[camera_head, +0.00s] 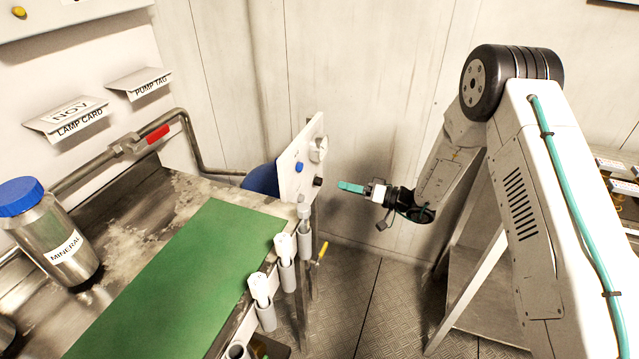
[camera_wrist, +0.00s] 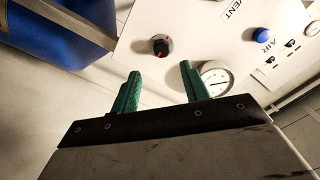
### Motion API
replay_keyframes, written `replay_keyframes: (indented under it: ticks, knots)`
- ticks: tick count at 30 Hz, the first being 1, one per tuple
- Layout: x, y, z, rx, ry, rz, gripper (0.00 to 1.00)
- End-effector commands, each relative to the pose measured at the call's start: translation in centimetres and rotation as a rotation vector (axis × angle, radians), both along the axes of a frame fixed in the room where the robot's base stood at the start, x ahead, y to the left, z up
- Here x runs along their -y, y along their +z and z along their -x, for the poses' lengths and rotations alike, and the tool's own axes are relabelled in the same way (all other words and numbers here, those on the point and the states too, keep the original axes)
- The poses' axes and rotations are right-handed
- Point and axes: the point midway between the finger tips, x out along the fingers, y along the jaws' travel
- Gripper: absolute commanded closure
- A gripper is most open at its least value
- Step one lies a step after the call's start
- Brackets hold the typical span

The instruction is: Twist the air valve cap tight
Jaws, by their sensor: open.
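The air valve cap is a round blue cap (camera_wrist: 261,35) on the white panel (camera_wrist: 200,30), beside a label reading AIR. In the wrist view it is at the upper right, beyond and to the right of my fingers. In the head view the same blue cap (camera_head: 299,167) shows on the panel's face. My gripper (camera_head: 350,187) is open and empty, pointing at the panel with a gap between. In the wrist view its two green fingers (camera_wrist: 160,72) are apart and touch nothing. How far the cap is screwed in cannot be told.
The panel also bears a black knob with red marks (camera_wrist: 159,47) and a round gauge (camera_wrist: 215,76). A blue container (camera_wrist: 45,25) stands beside it. The workbench with a green mat (camera_head: 165,285) and a MINERAL bottle (camera_head: 52,235) is at left. White-topped tubes (camera_head: 284,250) line its edge.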

Motion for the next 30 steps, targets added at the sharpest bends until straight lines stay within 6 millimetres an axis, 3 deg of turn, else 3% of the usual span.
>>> replay_keyframes:
  ticks: [6, 12, 23, 27, 28, 30]
  knots:
    - [-3.6, 0.0, -1.1, -0.001, 0.006, -0.001, 0.55]
    - [-5.8, 0.0, -1.9, -0.003, 0.004, -0.001, 0.55]
    - [-6.4, 0.0, -2.1, -0.003, 0.004, -0.001, 0.55]
    - [-6.3, 0.0, -2.2, -0.004, 0.004, -0.001, 0.94]
    - [-6.3, 0.0, -2.2, -0.004, 0.004, -0.001, 0.99]
    - [-6.3, 0.0, -2.2, -0.004, 0.003, 0.000, 0.99]
